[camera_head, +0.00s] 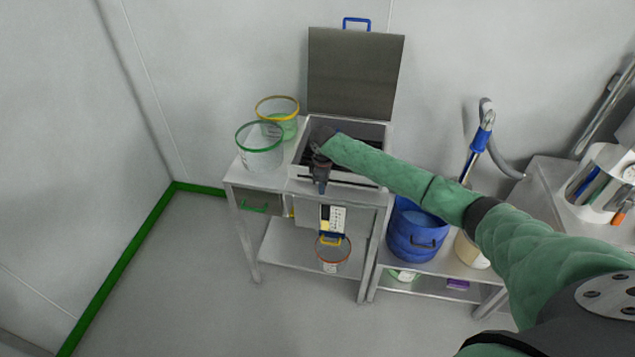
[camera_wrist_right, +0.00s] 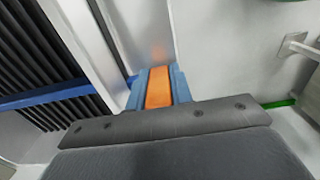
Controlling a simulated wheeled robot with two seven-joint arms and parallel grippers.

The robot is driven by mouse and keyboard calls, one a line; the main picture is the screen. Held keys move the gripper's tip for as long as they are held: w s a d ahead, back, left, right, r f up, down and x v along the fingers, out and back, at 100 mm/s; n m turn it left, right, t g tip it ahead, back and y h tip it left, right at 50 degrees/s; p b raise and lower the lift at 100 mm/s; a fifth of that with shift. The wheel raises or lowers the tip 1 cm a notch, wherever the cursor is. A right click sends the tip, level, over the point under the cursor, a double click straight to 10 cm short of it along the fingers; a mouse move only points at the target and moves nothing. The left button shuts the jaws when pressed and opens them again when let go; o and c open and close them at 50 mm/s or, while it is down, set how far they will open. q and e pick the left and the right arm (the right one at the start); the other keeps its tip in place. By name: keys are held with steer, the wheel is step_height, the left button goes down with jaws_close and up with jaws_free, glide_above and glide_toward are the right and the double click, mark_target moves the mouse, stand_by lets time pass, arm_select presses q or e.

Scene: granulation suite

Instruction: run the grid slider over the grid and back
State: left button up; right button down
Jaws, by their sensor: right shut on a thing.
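A steel box (camera_head: 340,178) with a raised grey lid (camera_head: 355,75) stands on a steel table. Its dark slatted grid (camera_wrist_right: 35,40) fills the left of the right wrist view, with a blue bar (camera_wrist_right: 40,98) lying across the slats. The grid slider's blue handle with an orange face (camera_wrist_right: 158,85) sits outside the box's front wall. My right gripper (camera_head: 321,181) is shut on the handle at the box's front edge, left of its middle. My forearm and hand hide much of the grid in the head view. My left gripper is not in view.
Two clear tubs, one green-rimmed (camera_head: 260,150) and one yellow-rimmed (camera_head: 280,118), stand left of the box. A control panel (camera_head: 332,218) hangs below it. A blue bucket (camera_head: 415,232) and a curved hose (camera_head: 487,115) are to the right. The floor at left is clear.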

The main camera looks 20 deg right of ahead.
mark_target(374, 199)
steer(key=shift+s+d+p, duration=0.4)
steer(key=shift+s+d, duration=0.05)
steer(key=shift+d, duration=0.3)
steer(key=shift+s+d+p, duration=0.35)
steer(key=shift+s+d, duration=0.15)
steer(key=shift+d, duration=0.25)
steer(key=shift+s+d+p, duration=0.4)
steer(key=shift+s+d, duration=0.05)
steer(key=shift+d, duration=0.4)
steer(key=shift+s+d+p, duration=0.55)
steer(key=shift+s+d, duration=0.1)
steer(key=shift+d, duration=0.35)
steer(key=shift+s+d+p, duration=0.55)
steer(key=shift+s+d, duration=0.1)
steer(key=shift+d, duration=0.35)
steer(key=shift+s+d+p, duration=0.3)
steer(key=shift+s+d, duration=0.1)
steer(key=shift+d, duration=0.3)
steer(key=shift+s+d+p, duration=0.3)
steer(key=shift+s+d, duration=0.15)
steer(key=shift+d, duration=0.25)
steer(key=shift+s+d+p, duration=0.3)
steer(key=shift+s+d, duration=0.1)
steer(key=shift+d, duration=0.3)
steer(key=shift+s+d+p, duration=0.15)
steer(key=shift+s+d, duration=0.2)
steer(key=shift+d, duration=0.2)
steer(key=shift+s+d+p, duration=0.15)
steer(key=shift+s+d, duration=0.15)
steer(key=shift+d, duration=0.2)
